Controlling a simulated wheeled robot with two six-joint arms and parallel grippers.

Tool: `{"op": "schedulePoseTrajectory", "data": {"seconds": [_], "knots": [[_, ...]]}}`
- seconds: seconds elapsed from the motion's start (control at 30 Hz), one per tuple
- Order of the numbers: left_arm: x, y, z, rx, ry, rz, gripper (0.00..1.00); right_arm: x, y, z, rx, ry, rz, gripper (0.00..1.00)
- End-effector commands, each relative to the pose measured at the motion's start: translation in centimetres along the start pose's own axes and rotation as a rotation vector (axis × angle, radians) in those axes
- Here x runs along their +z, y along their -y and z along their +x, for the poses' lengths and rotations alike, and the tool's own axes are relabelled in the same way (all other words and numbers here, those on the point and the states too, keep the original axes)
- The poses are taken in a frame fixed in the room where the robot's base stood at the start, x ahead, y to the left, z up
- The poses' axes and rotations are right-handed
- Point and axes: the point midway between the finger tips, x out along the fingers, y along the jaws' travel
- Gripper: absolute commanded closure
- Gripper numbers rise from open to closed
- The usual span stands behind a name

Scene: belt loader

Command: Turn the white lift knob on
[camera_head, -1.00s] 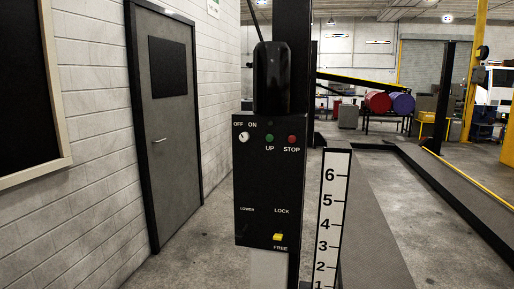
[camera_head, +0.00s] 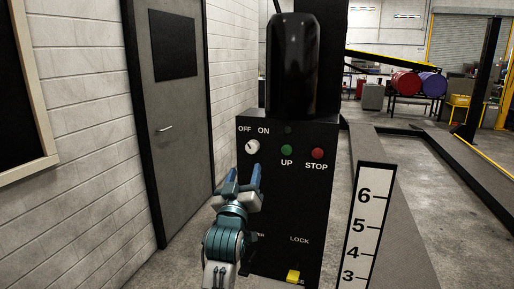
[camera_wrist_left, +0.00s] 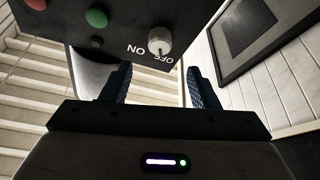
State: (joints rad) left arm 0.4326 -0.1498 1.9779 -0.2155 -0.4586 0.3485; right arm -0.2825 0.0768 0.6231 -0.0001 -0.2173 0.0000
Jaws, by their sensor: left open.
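The white lift knob (camera_head: 252,147) is on the upper left of the black control box (camera_head: 305,210), below the OFF and ON labels. Its pointer line is too small to read surely in the head view. In the left wrist view the knob (camera_wrist_left: 160,40) shows beyond the fingers, with the box upside down. My left gripper (camera_head: 242,174) is open and empty, just below the knob and apart from it. In the left wrist view its two blue fingers (camera_wrist_left: 158,84) stand spread. My right gripper is not in view.
A green UP button (camera_head: 286,149) and a red STOP button (camera_head: 317,153) sit right of the knob. A grey door (camera_head: 178,110) is at left.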

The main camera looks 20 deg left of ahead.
Motion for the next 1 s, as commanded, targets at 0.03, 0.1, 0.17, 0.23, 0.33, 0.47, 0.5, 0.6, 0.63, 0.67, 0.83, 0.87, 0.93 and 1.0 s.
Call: {"op": "schedulePoseTrajectory", "data": {"seconds": [0.03,0.1,0.17,0.23,0.33,0.47,0.5,0.6,0.63,0.67,0.83,0.87,0.93,1.0], "knots": [[-0.3,-0.1,0.9,0.0,0.0,0.002,0.45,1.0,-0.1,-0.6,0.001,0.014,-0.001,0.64],[-0.3,-0.1,2.2,0.0,0.002,0.002,0.45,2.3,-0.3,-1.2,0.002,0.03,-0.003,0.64],[-0.3,-0.1,3.5,0.0,0.001,0.003,0.45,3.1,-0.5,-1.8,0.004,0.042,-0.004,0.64],[-0.3,-0.1,4.9,0.0,0.002,0.003,0.45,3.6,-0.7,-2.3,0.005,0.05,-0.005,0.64],[-0.2,-0.1,6.7,0.0,0.002,0.002,0.45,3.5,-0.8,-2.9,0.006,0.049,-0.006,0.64],[-0.1,0.0,8.5,0.0,0.002,0.002,0.45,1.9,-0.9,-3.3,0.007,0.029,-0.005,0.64],[-0.1,0.0,8.9,0.0,0.002,0.003,0.45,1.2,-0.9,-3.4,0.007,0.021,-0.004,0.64],[0.0,0.0,9.5,0.0,0.003,0.001,0.45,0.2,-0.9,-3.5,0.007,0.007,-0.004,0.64],[0.0,0.0,9.6,0.0,0.003,0.001,0.45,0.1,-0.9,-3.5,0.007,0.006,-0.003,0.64],[0.1,0.0,9.7,0.0,0.003,0.001,0.45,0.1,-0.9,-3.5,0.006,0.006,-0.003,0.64],[0.2,0.1,9.8,0.0,0.003,0.001,0.45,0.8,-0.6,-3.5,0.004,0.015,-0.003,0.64],[0.2,0.1,9.8,0.0,0.003,0.001,0.45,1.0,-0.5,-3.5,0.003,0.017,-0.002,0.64],[0.2,0.1,9.8,0.0,0.003,0.001,0.45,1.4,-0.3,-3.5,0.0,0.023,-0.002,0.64],[0.2,0.1,9.8,0.0,0.003,0.001,0.59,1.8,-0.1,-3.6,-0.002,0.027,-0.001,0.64]]}}
